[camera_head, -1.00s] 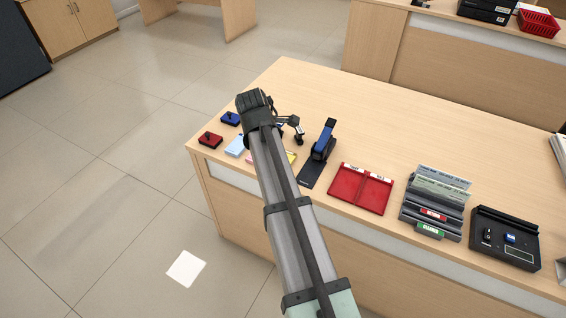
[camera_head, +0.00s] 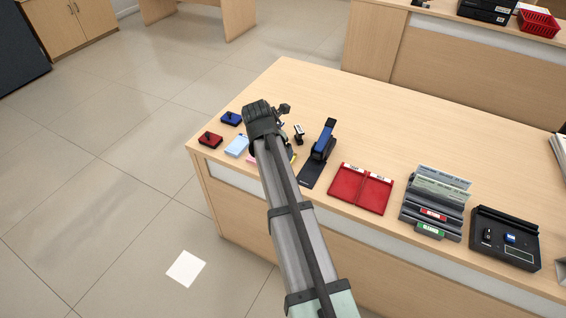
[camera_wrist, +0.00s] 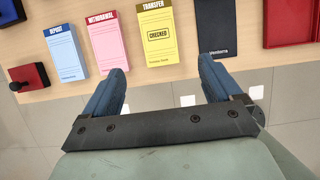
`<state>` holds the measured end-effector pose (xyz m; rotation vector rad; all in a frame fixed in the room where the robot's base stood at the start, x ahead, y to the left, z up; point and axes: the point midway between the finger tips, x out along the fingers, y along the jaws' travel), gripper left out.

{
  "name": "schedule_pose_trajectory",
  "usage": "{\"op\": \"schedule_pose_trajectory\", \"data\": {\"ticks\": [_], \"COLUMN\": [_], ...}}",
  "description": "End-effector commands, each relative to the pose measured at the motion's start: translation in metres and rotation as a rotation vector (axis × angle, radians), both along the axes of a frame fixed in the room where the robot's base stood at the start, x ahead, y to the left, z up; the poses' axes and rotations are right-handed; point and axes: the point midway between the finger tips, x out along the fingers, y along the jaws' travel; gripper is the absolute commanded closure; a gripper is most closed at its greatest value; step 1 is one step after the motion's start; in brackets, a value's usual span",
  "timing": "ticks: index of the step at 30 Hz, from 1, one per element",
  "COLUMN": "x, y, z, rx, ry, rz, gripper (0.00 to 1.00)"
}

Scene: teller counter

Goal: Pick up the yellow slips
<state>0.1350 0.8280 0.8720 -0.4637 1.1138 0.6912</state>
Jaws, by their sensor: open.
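The yellow slips are a pad (camera_wrist: 158,45) headed TRANSFER, with a boxed CHECKED mark, lying flat near the counter's front edge in the wrist view. In the head view only a sliver of yellow (camera_head: 292,154) shows beside my arm, which hides the rest. My gripper (camera_wrist: 163,69) is open and empty. In the wrist view its two blue fingers stand apart at the near side of the yellow pad, one to the left of it and one to the right, and the pad appears beyond the fingertips. I cannot tell the height between them.
A pink WITHDRAWAL pad (camera_wrist: 107,43) and a blue DEPOSIT pad (camera_wrist: 66,53) lie left of the yellow one. A dark plate (camera_wrist: 216,28) under the blue-handled device (camera_head: 323,142) lies close on the right. A red tray (camera_head: 361,188) stands farther right. The counter behind is clear.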

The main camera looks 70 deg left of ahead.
Motion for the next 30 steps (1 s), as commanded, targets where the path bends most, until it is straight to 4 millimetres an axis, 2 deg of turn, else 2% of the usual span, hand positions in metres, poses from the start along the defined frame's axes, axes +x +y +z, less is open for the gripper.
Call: {"op": "schedule_pose_trajectory", "data": {"ticks": [3, 6, 17, 25, 30], "x": [0.005, 0.008, 0.012, 0.018, 0.021], "y": [0.006, 0.009, 0.012, 0.019, 0.022], "z": [-0.019, -0.029, -0.046, -0.078, -0.088], "rx": [0.0, 0.0, 0.0, -0.001, 0.002], "ry": [0.001, 0.001, 0.0, 0.001, 0.0], "rz": [-0.001, -0.001, -0.001, -0.002, -0.003], "gripper": [0.08, 0.08, 0.08, 0.08, 0.08]}}
